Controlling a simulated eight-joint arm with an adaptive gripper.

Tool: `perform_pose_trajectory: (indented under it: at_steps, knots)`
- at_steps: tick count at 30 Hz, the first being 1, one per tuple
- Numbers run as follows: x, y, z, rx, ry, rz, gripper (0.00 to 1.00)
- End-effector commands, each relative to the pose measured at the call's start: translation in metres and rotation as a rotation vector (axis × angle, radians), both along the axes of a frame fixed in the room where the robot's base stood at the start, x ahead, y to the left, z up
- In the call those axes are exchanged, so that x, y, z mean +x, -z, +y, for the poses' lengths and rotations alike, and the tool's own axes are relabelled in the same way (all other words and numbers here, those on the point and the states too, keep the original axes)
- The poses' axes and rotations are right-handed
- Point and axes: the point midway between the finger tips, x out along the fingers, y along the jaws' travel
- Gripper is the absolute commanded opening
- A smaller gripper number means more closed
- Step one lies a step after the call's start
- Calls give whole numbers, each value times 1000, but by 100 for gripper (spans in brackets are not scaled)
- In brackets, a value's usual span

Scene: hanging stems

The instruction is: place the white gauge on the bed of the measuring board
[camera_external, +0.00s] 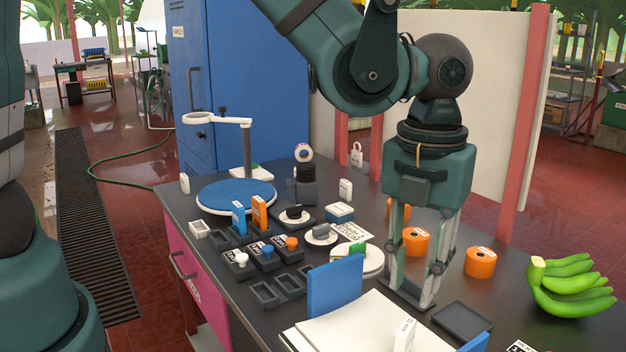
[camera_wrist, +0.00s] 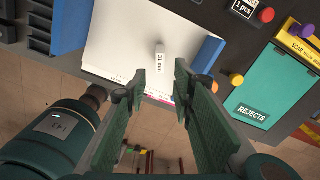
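The white gauge (camera_external: 404,335) is a small pale block with dark print. In the wrist view the gauge (camera_wrist: 160,58) reads "31 mm" and shows against the white bed. The measuring board (camera_external: 352,325) has a flat white bed and blue end blocks; its bed also fills the upper middle of the wrist view (camera_wrist: 118,45). My gripper (camera_external: 414,300) points down, its fingers apart and empty. In the wrist view its fingertips (camera_wrist: 161,84) straddle the line to the gauge without touching it. How high they are above it I cannot tell.
Behind the board are a white round dish (camera_external: 372,262), dark trays and orange rolls (camera_external: 480,262). Green bananas (camera_external: 568,285) lie at the right. A teal rejects tray (camera_wrist: 262,92) is right of the board in the wrist view.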

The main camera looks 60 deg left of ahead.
Motion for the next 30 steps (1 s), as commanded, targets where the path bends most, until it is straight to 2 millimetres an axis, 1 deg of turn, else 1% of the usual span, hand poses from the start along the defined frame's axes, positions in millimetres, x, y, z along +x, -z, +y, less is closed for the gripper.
perform_pose_trajectory:
  at_steps: [20, 26, 30]
  knots:
    - [0, -1, 0, -1, -4, -1, 25]
    - [-1, -9, 8, -7, -64, -13, 25]
    - [-2, -22, 21, -19, -172, -34, 25]
